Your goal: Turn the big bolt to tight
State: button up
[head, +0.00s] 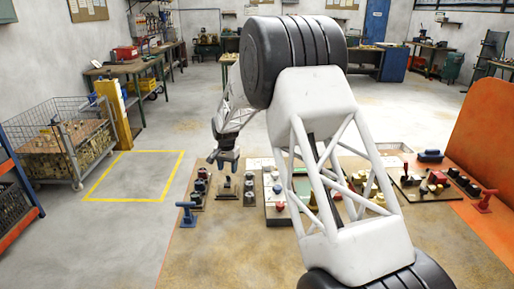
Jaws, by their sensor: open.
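My gripper (228,168) is small in the head view, left of centre, pointing down with its jaws open. It is above a dark upright piece (227,190) on the left part of the bench (215,245). I cannot tell whether it touches this piece. Another dark upright piece (200,187) stands to its left and one more (249,187) to its right. These pieces look like bolts or posts on small base plates, but I cannot tell for sure which is the big bolt. Their turn marks are too small to read.
My own arm covers the middle of the bench. A blue T-shaped handle (186,213) stands at the left edge and a red one (486,200) at the right. Boards with red, yellow and black parts (437,185) lie right. An orange panel (490,130) borders the right side.

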aim_at(229, 177)
notch_tip(229, 177, up, 4)
jog(key=shift+f, duration=4.05)
jog(key=shift+n, duration=2.2)
jog(key=r, duration=0.8)
jog(key=shift+s+d+r, duration=0.2)
jog(key=shift+d, duration=0.05)
jog(key=s+d+r, duration=1.1)
jog(key=s+r, duration=0.2)
jog(key=s, duration=0.1)
jog(key=shift+s+d+t, duration=0.15)
jog(key=shift+s+t, duration=0.15)
jog(key=shift+t, duration=0.1)
jog(key=shift+s, duration=0.1)
